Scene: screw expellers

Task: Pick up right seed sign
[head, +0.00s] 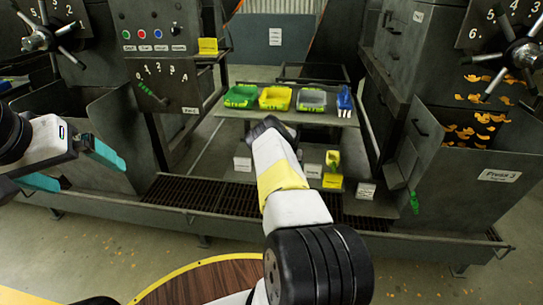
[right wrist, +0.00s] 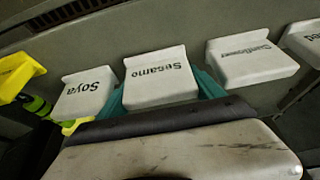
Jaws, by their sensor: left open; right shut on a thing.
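A row of white seed signs shows in the right wrist view: Soya (right wrist: 85,97), Sesame (right wrist: 160,80), one that seems to read Sunflower (right wrist: 250,62), and one cut off at the right edge (right wrist: 305,40). My right gripper (right wrist: 160,92) has its teal fingers on both sides of the Sesame sign and is shut on it. In the head view my right arm hides this gripper and the sign. Small white signs (head: 242,164) and (head: 312,171) show beside that arm, their text too small to read. My left gripper (head: 72,168) is open and empty at the left.
A shelf (head: 225,112) holds green, yellow and grey trays and a blue item. Dark presses flank both sides. A round wooden table (head: 200,280) is in front.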

